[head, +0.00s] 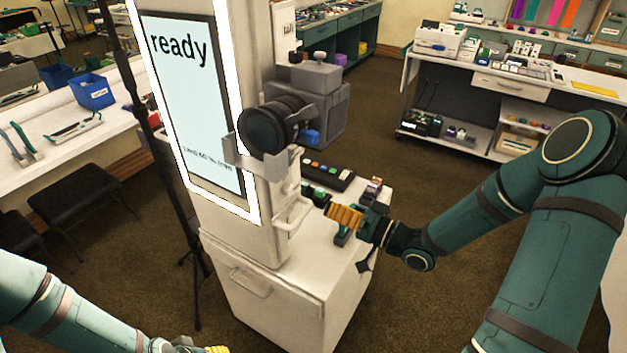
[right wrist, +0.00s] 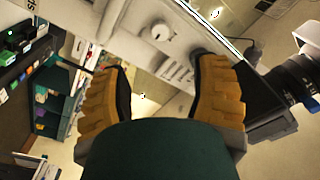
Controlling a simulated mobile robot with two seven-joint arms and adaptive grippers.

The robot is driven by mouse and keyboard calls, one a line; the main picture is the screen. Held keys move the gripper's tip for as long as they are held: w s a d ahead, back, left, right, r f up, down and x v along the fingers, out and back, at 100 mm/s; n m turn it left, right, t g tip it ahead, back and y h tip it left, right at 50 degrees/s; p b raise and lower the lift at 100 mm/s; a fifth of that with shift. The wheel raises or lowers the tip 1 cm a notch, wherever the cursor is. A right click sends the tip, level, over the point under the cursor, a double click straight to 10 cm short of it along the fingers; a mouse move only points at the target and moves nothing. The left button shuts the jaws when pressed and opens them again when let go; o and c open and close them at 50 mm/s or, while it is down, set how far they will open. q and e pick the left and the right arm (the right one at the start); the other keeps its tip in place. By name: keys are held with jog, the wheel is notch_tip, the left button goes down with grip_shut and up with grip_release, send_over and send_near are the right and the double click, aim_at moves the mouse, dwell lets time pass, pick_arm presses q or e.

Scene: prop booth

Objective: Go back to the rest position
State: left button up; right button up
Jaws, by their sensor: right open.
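My right gripper (head: 345,216) is over the white cabinet top, beside the photo booth (head: 255,190). Its yellow fingers point left toward the booth column. In the right wrist view my right gripper (right wrist: 160,75) shows its two ribbed pads wide apart, with nothing held between them. My left gripper (head: 205,349) is at the bottom edge of the head view. Only a little yellow of it shows, so its jaws cannot be judged.
The booth carries a screen (head: 190,100) reading "ready" and a camera lens (head: 268,128). A black button panel (head: 328,174) and small items lie on the cabinet top (head: 318,250) near my right gripper. A black stand pole (head: 165,150) rises left of the booth. Open carpet lies right of the cabinet.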

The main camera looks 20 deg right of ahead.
jog(key=a+f+m+g+h+b, duration=0.1)
jog(key=a+f+g+h+b, duration=0.2)
jog(key=f, duration=0.6)
jog(key=a+f+m+g+h, duration=0.1)
jog(key=a+f+g+h, duration=0.1)
jog(key=a+f, duration=0.55)
jog(key=s+a+f+n+g+h+b, duration=0.1)
jog(key=s+a+f+g+h+b, duration=0.1)
jog(key=s+f+g, duration=0.5)
jog(key=s+a+f, duration=0.1)
jog(key=s+f, duration=0.4)
jog(key=s, duration=0.2)
jog(key=shift+a+f+n+g+h, duration=0.25)
jog(key=shift+a+n+g+h, duration=0.05)
jog(key=shift+a+n, duration=0.1)
